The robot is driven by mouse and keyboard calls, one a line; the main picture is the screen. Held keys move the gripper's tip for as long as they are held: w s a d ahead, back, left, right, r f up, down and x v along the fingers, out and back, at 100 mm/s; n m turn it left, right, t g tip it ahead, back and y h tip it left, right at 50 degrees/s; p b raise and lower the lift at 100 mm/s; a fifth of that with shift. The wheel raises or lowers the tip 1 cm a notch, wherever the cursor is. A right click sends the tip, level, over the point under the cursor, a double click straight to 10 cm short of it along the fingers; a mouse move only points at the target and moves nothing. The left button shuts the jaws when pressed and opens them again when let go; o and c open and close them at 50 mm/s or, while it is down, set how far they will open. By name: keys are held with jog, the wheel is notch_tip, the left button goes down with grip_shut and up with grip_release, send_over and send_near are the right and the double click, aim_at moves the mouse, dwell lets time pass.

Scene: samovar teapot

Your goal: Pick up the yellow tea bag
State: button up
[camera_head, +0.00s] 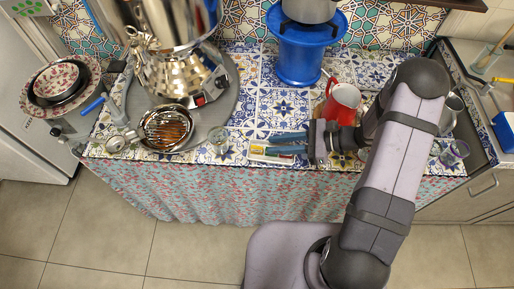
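My gripper (271,144) reaches in from the right over the front of the tiled counter. Its two blue fingers point left with a gap between them, and I see nothing held in the gap. A small pale box (258,156) with several coloured patches lies by the fingertips at the counter's front edge, partly under the lower finger. A small yellowish patch (256,149) shows at its left end; it may be the yellow tea bag, but it is too small to be sure. The fingers hide part of the box, and I cannot tell whether they touch it.
A small glass (219,138) and a metal bowl (167,128) stand left of the box. A samovar (185,80) stands behind. A red mug (341,101) is close behind my gripper, and a blue stand (299,55) is farther back. Tiled counter (262,112) is clear between them.

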aim_at(257, 149)
jog(key=p+x, duration=0.1)
jog(key=x, duration=0.2)
jog(key=shift+s+a+f, duration=0.15)
jog(key=shift+a+f, duration=0.05)
jog(key=shift+a, duration=0.1)
jog(key=shift+a+f+p, duration=0.35)
jog(key=shift+a, duration=0.3)
grip_shut()
